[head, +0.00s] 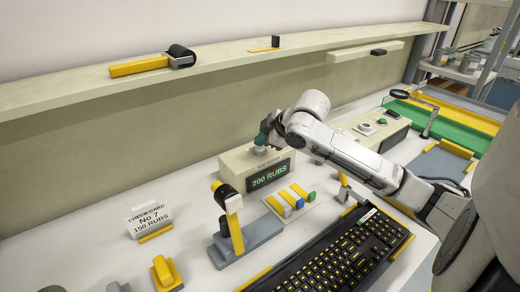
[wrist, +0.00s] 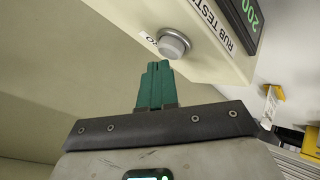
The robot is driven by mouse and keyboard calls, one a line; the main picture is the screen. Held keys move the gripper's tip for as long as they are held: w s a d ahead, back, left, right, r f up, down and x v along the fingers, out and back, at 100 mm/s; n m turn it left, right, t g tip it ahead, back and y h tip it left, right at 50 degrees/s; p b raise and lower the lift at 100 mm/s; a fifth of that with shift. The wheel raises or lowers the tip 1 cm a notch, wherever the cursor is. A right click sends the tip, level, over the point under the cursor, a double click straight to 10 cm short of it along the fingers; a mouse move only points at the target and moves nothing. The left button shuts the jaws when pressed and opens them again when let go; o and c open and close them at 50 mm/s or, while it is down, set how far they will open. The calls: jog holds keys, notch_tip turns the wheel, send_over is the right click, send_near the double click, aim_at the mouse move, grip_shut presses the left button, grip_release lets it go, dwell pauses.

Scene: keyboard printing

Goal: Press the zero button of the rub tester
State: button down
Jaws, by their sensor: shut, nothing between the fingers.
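The rub tester (head: 237,178) is a cream box on the bench with a dark display (head: 268,175) reading 200 RUBS in green. In the wrist view its cream top face (wrist: 215,58) shows with the words RUB TEST. A round silver button (wrist: 173,44) sits on that face beside a small, partly readable white label. My gripper (wrist: 158,66) has green fingers, shut together and empty. The fingertips point at the button and appear just short of its lower edge; the exact gap is hard to tell. In the head view my gripper (head: 263,137) is above the tester's top.
Right of the tester stands another cream box (head: 375,130). In front are a black keyboard (head: 350,255), several colored blocks on a tray and a yellow-and-black stand (head: 230,222). A check card (head: 150,219) reads No 7, 150 RUBS. A shelf (head: 220,60) runs behind.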

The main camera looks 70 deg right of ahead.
aim_at(262, 149)
jog(key=shift+f+b, duration=0.5)
dwell(0.7)
jog(key=shift+r, duration=0.1)
jog(key=shift+r+p, duration=0.65)
jog(key=shift+r, duration=0.2)
jog(key=shift+r+p, duration=1.75)
jog(key=shift+r, duration=0.8)
jog(key=shift+f, duration=0.1)
